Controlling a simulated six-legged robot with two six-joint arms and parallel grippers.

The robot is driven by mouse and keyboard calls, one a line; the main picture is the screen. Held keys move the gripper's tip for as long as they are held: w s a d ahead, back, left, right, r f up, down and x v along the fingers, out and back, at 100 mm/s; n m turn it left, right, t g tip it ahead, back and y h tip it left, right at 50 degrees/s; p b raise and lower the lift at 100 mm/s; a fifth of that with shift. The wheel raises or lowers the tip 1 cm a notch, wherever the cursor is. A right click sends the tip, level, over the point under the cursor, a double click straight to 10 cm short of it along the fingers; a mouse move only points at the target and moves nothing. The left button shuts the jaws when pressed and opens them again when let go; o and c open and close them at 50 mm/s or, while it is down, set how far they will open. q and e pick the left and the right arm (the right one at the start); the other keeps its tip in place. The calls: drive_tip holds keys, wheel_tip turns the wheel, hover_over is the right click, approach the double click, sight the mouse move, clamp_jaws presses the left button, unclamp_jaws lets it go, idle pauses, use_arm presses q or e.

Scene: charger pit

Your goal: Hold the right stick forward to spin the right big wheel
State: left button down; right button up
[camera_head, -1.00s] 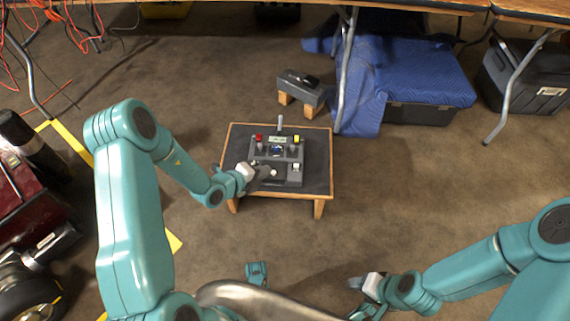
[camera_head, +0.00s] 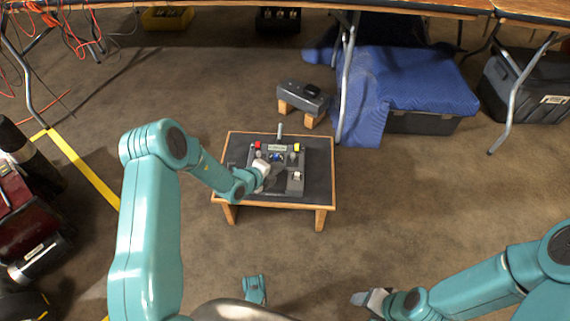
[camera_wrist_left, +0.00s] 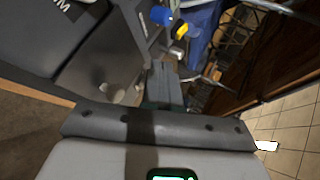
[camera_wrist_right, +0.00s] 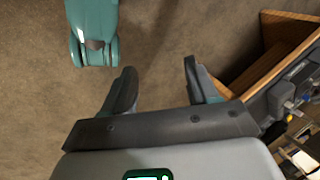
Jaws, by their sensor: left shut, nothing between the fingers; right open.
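A dark grey control box (camera_head: 279,188) sits on a small wooden table with a dark top (camera_head: 321,180). It has a red-topped control (camera_head: 257,145) at its left, a yellow-topped control (camera_head: 297,147) at its right and a white piece (camera_head: 296,175) nearer me. I cannot tell for sure which is the right stick. My left gripper (camera_head: 281,170) is shut and empty over the box, hiding its left and middle parts. Contact is unclear. In the left wrist view a yellow knob (camera_wrist_left: 181,31) shows past the fingers. My right gripper (camera_wrist_right: 160,78) is open and empty, low over the floor right of the table.
A grey device (camera_head: 303,97) on wooden blocks stands behind the table. A metal table leg (camera_head: 346,85) and a blue-draped case (camera_head: 430,80) are behind right. A dark red machine (camera_head: 20,225) stands at left by yellow floor tape (camera_head: 85,168).

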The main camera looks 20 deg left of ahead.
sight(293, 158)
use_arm(q)
drive_tip(key=w, duration=0.1)
drive_tip(key=w+d+b, duration=0.1)
drive_tip(key=w, duration=0.1)
drive_tip(key=shift+w+d+f, duration=0.15)
drive_tip(key=shift+w+f, duration=0.1)
drive_tip(key=shift+w, duration=0.05)
drive_tip(key=shift+w+d+r+b, duration=0.1)
drive_tip(key=shift+w+b, duration=0.2)
drive_tip(key=shift+w, duration=0.05)
use_arm(e)
drive_tip(key=shift+w+d+f+t, duration=0.15)
drive_tip(key=shift+w+f, duration=0.25)
drive_tip(key=shift+f, duration=0.2)
drive_tip(key=shift+w+f+t, duration=0.15)
drive_tip(key=shift+w+f, duration=0.25)
drive_tip(key=shift+f, duration=0.15)
drive_tip(key=shift+r, duration=0.1)
